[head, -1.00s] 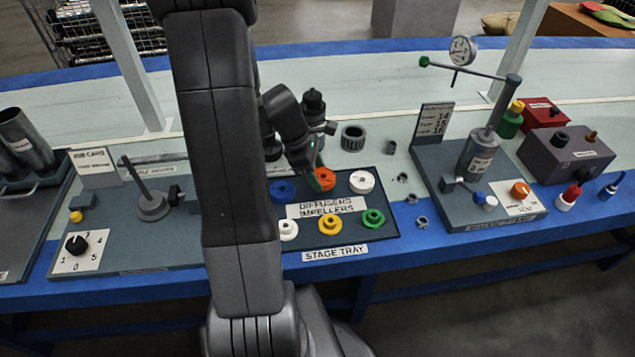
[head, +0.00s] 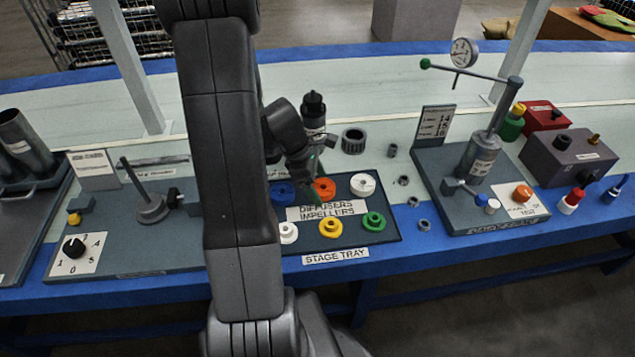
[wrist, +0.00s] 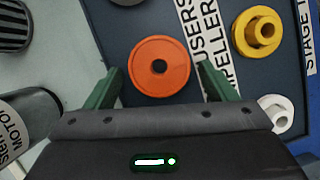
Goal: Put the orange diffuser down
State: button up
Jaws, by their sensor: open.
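The orange diffuser (head: 323,187), a flat ring with a centre hole, lies on the stage tray (head: 391,217) in the back row between a blue and a white one. In the wrist view the orange diffuser (wrist: 160,66) shows whole, its face toward the camera. My gripper (head: 310,190) is over the back of the tray, just left of the orange diffuser in the head view. In the wrist view my gripper's green fingers (wrist: 157,80) are spread wide, one on each side of the diffuser, with visible gaps. The gripper is empty.
Blue (head: 282,193) and white (head: 362,185) diffusers flank it. White (head: 288,232), yellow (head: 331,226) and green (head: 374,222) impellers form the front row. A dark ring (head: 353,141) stands behind the tray. A press stand (head: 480,160) is at the right.

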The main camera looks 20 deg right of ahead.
aim_at(317, 186)
jog(key=p+v, duration=0.3)
jog(key=v, duration=0.9)
jog(key=b+x, duration=0.3)
jog(key=x, duration=1)
jog(key=shift+a+b, duration=0.1)
jog(key=shift+b, duration=0.3)
notch_tip(317, 186, up, 4)
jog(key=shift+w+f+p, duration=0.1)
jog(key=shift+f+p, duration=0.05)
jog(key=shift+p, duration=0.7)
jog(key=shift+r, duration=0.55)
jog(key=shift+f, duration=0.1)
